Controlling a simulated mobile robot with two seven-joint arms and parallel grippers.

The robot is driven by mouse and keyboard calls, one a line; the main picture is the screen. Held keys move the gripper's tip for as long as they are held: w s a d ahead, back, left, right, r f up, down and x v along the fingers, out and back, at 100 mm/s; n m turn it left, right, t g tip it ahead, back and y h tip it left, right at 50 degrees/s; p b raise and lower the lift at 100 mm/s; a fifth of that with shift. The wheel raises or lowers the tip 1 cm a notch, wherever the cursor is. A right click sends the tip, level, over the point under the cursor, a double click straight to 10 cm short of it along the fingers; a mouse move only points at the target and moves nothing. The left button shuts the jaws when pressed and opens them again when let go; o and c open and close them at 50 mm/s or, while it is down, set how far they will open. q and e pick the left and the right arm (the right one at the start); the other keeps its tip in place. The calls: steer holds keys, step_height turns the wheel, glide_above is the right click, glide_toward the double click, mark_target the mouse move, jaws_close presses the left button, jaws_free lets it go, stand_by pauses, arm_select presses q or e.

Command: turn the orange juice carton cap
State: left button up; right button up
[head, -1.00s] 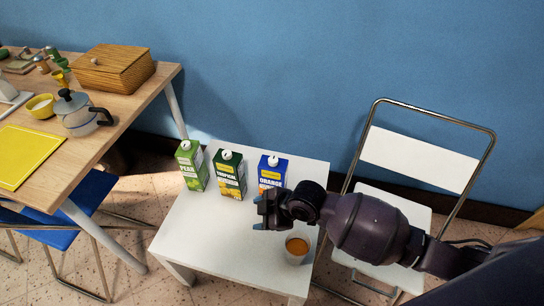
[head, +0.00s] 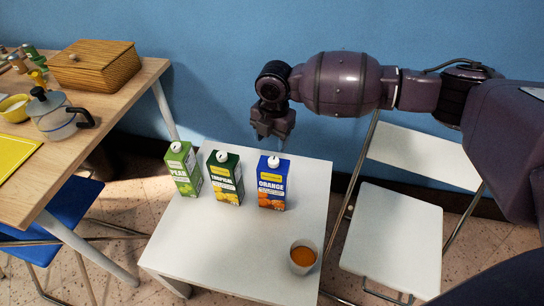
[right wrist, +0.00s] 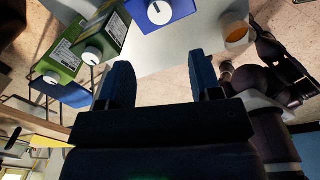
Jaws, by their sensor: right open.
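The blue orange juice carton (head: 271,190) stands upright on the white table, with its white round cap (head: 273,162) on top. In the right wrist view the carton (right wrist: 178,8) is at the top edge, with its cap (right wrist: 160,12) bearing a dark mark. My right gripper (head: 272,136) points down, above and behind the carton in the head view, apart from the cap. In the right wrist view its two fingers (right wrist: 160,80) are spread with nothing between them. My left gripper is not in view.
A green tropical carton (head: 225,180) and a light green pear carton (head: 184,170) stand left of the orange one. A cup of orange drink (head: 303,257) stands near the table's front right. A white folding chair (head: 392,240) is at right; the table's front left is clear.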

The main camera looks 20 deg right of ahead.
mark_target(274, 159)
steer(key=f+b, duration=0.1)
steer(key=f, duration=0.4)
steer(key=w+d+f+b, duration=0.1)
steer(key=f, duration=0.1)
steer(key=shift+d+f+b, duration=0.1)
steer(key=shift+f+b, duration=0.25)
steer(key=shift+f, duration=0.85)
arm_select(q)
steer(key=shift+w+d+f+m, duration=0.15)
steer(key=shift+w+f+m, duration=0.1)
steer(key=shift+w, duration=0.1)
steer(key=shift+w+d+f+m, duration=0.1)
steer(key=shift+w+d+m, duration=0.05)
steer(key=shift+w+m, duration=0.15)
